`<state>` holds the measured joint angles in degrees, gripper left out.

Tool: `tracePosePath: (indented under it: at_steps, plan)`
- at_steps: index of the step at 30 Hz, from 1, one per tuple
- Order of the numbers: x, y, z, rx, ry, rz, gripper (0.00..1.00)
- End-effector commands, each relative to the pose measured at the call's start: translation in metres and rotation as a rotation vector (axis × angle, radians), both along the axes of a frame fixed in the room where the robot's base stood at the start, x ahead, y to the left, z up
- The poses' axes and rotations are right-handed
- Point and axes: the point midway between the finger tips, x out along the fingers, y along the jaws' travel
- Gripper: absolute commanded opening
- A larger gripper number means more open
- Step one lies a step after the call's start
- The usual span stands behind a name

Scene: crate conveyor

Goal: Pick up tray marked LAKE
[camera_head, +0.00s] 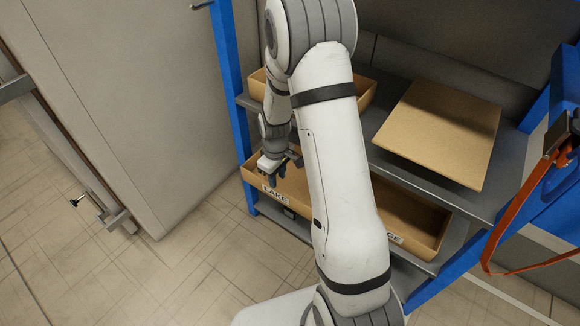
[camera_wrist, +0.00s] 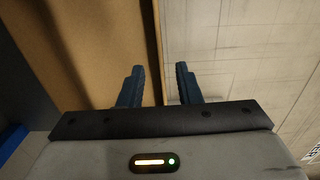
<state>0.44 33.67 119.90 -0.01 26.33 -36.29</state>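The tray marked LAKE (camera_head: 274,195) is a light brown open box on the lower shelf of the blue-framed rack, with its white label on the front wall. My arm hides its right part. My gripper (camera_head: 284,172) is at its front wall, near and above the label. In the wrist view, the open fingers of my gripper (camera_wrist: 160,84) point toward the tray's rim (camera_wrist: 156,40), one on the tray's inner side and one on the floor side. A gap shows between the fingers, and I cannot tell whether either touches the wall.
Another brown tray (camera_head: 420,222), its label ending in "GE", sits to the right on the lower shelf. A flat brown board or box (camera_head: 440,130) and another tray (camera_head: 367,93) are on the shelf above. Blue posts (camera_head: 232,80) frame the rack. Floor (camera_head: 180,260) is clear at left.

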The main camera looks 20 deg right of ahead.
Motion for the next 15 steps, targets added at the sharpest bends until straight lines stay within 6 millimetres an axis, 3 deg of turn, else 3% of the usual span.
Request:
tracePosePath:
  at_steps: [15]
  plan:
    - [0.003,0.004,-0.058,0.000,0.003,0.010,0.31]
